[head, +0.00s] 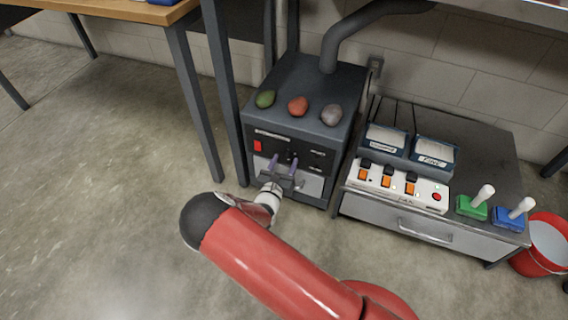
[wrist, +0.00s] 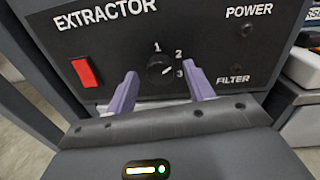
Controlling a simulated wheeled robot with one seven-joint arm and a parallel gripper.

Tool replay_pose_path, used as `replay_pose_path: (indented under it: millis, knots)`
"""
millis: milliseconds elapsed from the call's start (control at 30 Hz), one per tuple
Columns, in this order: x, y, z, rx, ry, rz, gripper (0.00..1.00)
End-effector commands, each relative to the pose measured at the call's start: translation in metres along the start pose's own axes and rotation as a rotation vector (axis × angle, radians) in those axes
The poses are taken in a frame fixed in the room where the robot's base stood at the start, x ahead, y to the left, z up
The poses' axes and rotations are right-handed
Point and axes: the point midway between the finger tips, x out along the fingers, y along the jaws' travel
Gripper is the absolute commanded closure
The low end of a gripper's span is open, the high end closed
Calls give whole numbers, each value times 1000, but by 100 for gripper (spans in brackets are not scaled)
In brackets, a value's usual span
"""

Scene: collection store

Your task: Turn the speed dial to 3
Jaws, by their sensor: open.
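The speed dial (wrist: 159,68) is a small round black knob on the dark front panel of the extractor (head: 305,95). The numbers 1, 2 and 3 stand around its top and right side. Its pale pointer mark is on the right side and seems to point slightly down, nearest the 3. My gripper (wrist: 162,80) is open, with one purple finger on each side of the dial. Gaps show between both fingers and the knob in the wrist view. In the head view my gripper (head: 284,165) is in front of the panel, and the dial is too small to read.
A red rocker switch (wrist: 85,73) is left of the dial; POWER and FILTER labels are at right. Several stones lie on top of the extractor. A low cabinet (head: 425,225) with a white switch strip (head: 398,186) stands at right. Bare floor is at left.

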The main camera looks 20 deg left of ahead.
Motion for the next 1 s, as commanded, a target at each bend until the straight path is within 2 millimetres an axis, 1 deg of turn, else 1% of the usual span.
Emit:
replay_pose_path:
  millis: [167,200,533,767,1000]
  knots:
    - [0,0,0,0,0,0,47]
    - [0,0,0,0,0,0,49]
    - [0,0,0,0,0,-1,92]
    - [0,0,0,17,-1,-1,92]
    - [0,0,0,120,-8,-3,92]
